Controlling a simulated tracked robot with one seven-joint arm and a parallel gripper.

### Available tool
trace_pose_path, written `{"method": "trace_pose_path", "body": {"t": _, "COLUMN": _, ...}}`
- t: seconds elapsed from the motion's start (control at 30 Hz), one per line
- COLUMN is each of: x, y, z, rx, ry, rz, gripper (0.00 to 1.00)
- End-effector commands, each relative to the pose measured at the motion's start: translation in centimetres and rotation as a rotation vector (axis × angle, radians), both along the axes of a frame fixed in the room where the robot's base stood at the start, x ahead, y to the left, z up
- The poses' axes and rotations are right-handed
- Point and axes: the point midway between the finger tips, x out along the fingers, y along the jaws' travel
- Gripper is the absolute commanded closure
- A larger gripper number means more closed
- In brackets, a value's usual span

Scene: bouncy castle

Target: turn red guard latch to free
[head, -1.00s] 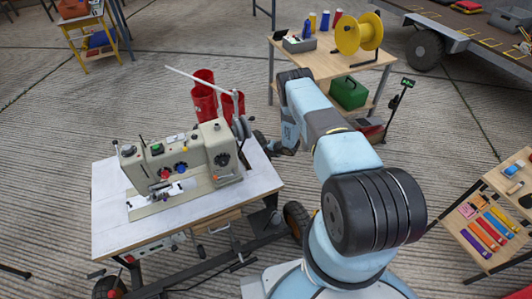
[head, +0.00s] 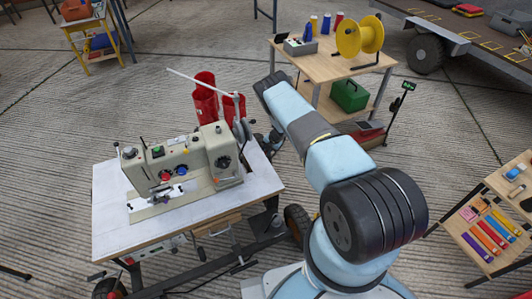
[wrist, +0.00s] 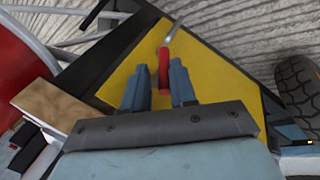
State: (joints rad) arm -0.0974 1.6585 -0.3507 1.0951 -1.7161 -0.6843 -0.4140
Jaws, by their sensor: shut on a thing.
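A red latch handle (wrist: 164,73) with a thin metal rod at its far end stands over a yellow panel (wrist: 205,72) in the wrist view. My gripper (wrist: 159,70) is shut on the red latch, with one blue-grey finger on each side of it. The rod points up and a little right. In the head view my arm reaches out past the right side of the sewing machine table, and my gripper and the latch are hidden there.
The sewing machine (head: 180,165) stands on a wheeled white-topped table (head: 115,220). Red cylinders (head: 205,100) rise behind it. A wooden table (head: 330,65) with a yellow spool (head: 350,40) is farther back. A black tyre (wrist: 298,90) is close on the right in the wrist view.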

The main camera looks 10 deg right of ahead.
Motion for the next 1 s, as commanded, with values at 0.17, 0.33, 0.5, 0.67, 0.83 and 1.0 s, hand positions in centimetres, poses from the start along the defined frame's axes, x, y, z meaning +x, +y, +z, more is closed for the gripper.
{"method": "trace_pose_path", "body": {"t": 0.17, "x": -0.29, "y": -0.03, "z": -0.54, "rx": -0.023, "ry": 0.100, "rz": 0.006, "gripper": 1.00}}
{"method": "trace_pose_path", "body": {"t": 0.33, "x": -0.10, "y": -0.05, "z": -0.60, "rx": -0.041, "ry": 0.189, "rz": 0.006, "gripper": 1.00}}
{"method": "trace_pose_path", "body": {"t": 0.5, "x": 0.05, "y": -0.02, "z": -0.64, "rx": -0.055, "ry": 0.265, "rz": 0.004, "gripper": 1.00}}
{"method": "trace_pose_path", "body": {"t": 0.67, "x": 0.20, "y": 0.02, "z": -0.66, "rx": -0.066, "ry": 0.324, "rz": 0.003, "gripper": 1.00}}
{"method": "trace_pose_path", "body": {"t": 0.83, "x": 0.32, "y": 0.01, "z": -0.68, "rx": -0.074, "ry": 0.377, "rz": 0.002, "gripper": 1.00}}
{"method": "trace_pose_path", "body": {"t": 1.0, "x": 0.41, "y": 0.05, "z": -0.70, "rx": -0.083, "ry": 0.420, "rz": 0.003, "gripper": 1.00}}
